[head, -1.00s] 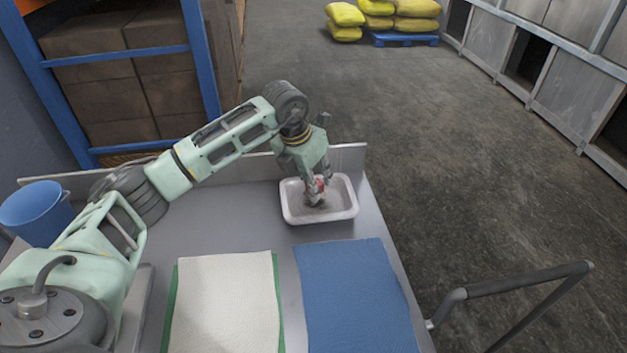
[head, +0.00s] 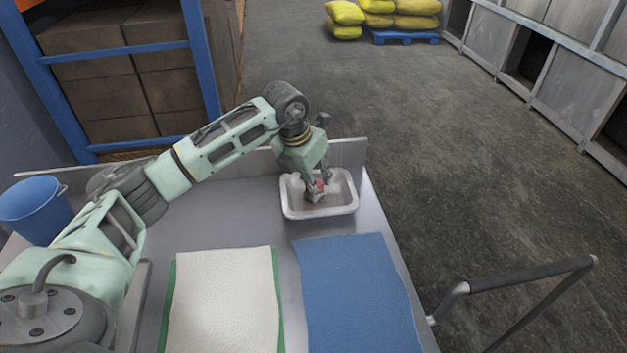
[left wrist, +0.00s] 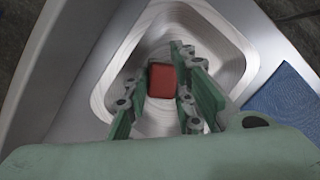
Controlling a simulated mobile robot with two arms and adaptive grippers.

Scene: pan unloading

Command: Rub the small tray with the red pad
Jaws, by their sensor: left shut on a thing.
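The small tray (head: 340,207) is white with a raised rim and stands at the back right of the grey cart top. My left gripper (head: 317,194) reaches down inside it and is shut on the red pad (head: 320,186). In the left wrist view the red pad (left wrist: 162,80) lies between the green fingers (left wrist: 155,100), over the floor of the small tray (left wrist: 226,50). Whether the pad touches the tray floor is hard to tell. My right gripper does not show.
A white mat (head: 222,305) over a green one and a blue mat (head: 358,290) lie at the front of the cart top (head: 230,215). A blue bucket (head: 35,208) stands at the left. A raised lip (head: 345,152) runs along the back edge.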

